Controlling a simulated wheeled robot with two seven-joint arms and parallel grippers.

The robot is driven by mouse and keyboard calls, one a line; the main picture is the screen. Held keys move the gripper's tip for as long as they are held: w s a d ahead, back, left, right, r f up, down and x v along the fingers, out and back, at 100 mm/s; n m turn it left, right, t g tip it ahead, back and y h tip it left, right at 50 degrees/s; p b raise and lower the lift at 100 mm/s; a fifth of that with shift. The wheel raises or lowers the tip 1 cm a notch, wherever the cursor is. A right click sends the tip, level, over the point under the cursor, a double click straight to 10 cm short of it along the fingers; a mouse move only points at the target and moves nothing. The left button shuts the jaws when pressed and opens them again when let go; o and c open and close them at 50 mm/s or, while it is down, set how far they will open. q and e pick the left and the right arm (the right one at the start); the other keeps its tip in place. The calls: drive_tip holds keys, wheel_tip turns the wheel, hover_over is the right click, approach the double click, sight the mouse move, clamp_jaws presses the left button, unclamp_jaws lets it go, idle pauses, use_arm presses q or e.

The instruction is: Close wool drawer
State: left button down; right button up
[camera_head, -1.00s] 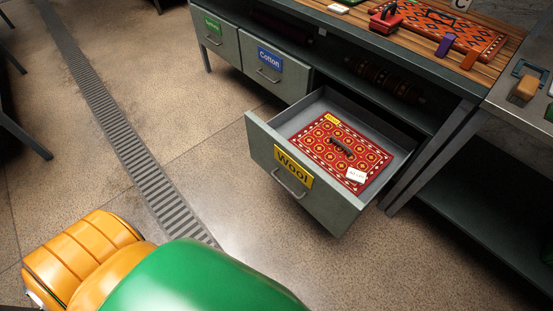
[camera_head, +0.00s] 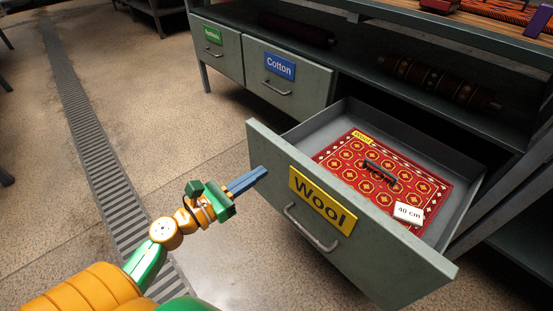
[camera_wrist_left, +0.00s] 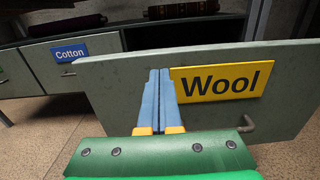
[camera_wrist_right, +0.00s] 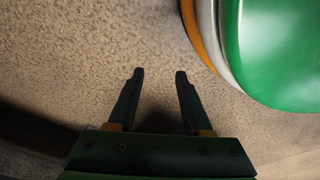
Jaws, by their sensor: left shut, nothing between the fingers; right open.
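The wool drawer (camera_head: 270,152) is pulled out of the bench, with a yellow "Wool" label (camera_head: 323,200) and a metal handle (camera_head: 311,228) on its grey-green front. A red patterned rug (camera_head: 340,158) with a dark handle and a "40 cm" tag lies inside it. My left gripper (camera_head: 262,172) is shut and empty, in front of the drawer front, left of the label. In the left wrist view its blue fingers (camera_wrist_left: 159,75) point at the drawer front (camera_wrist_left: 110,85); I cannot tell whether they touch. My right gripper (camera_wrist_right: 158,72) is open and empty above the floor.
A "Cotton" drawer (camera_head: 310,88) and a green-labelled drawer (camera_head: 225,61) are shut at the left of the bench.

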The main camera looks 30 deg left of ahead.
sight(287, 155)
use_arm(q)
drive_tip(key=x, duration=0.6)
drive_tip(key=shift+w+d+p, duration=0.1)
drive_tip(key=shift+w+p, duration=0.25)
drive_tip(key=shift+w, duration=0.1)
